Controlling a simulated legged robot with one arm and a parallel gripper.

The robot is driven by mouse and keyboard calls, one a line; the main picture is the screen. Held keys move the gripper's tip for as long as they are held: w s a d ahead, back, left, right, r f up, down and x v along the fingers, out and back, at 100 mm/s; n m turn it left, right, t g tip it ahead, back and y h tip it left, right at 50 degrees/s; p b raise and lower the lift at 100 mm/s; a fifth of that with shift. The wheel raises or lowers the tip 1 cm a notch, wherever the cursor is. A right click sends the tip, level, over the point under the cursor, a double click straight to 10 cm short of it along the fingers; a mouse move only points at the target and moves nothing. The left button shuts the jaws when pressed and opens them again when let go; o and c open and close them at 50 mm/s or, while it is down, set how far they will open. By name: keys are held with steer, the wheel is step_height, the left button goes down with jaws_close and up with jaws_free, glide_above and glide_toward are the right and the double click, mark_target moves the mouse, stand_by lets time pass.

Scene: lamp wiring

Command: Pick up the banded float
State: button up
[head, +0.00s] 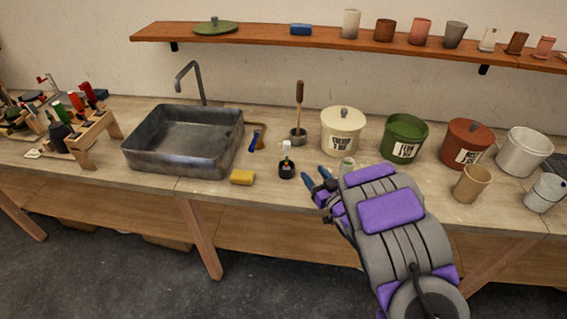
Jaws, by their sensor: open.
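A small upright thing with a pale, narrow top stands in a dark round base (287,167) on the bench. It may be the banded float, but it is too small to make out bands for sure. My gripper (317,175) is just right of it, over the bench's front part, with its blue-tipped fingers apart and nothing seen between them. A small pale jar (347,165) shows behind my gripper, partly hidden by it.
A grey basin (183,140) with a tap, a yellow sponge (242,177) and a blue-handled tool (254,140) lie to the left. A wooden-handled tool stands in a grey pot (298,136). A cream lidded bucket (342,131) and other buckets stand behind and right.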

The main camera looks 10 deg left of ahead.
steer(key=b, duration=0.2)
glide_toward(288, 150)
steer(key=x, duration=0.4)
steer(key=shift+w+r, duration=0.2)
steer(key=shift+w, duration=0.2)
steer(key=b+x, duration=0.2)
steer(key=x, duration=0.4)
steer(key=shift+s+a+f, duration=0.1)
steer(key=shift+s+a, duration=0.05)
steer(key=shift+a, duration=0.1)
steer(key=shift+w+a, duration=0.2)
steer(key=shift+w, duration=0.25)
steer(key=shift+d, duration=0.2)
steer(key=shift+c, duration=0.6)
steer(key=shift+a, duration=0.1)
jaws_close()
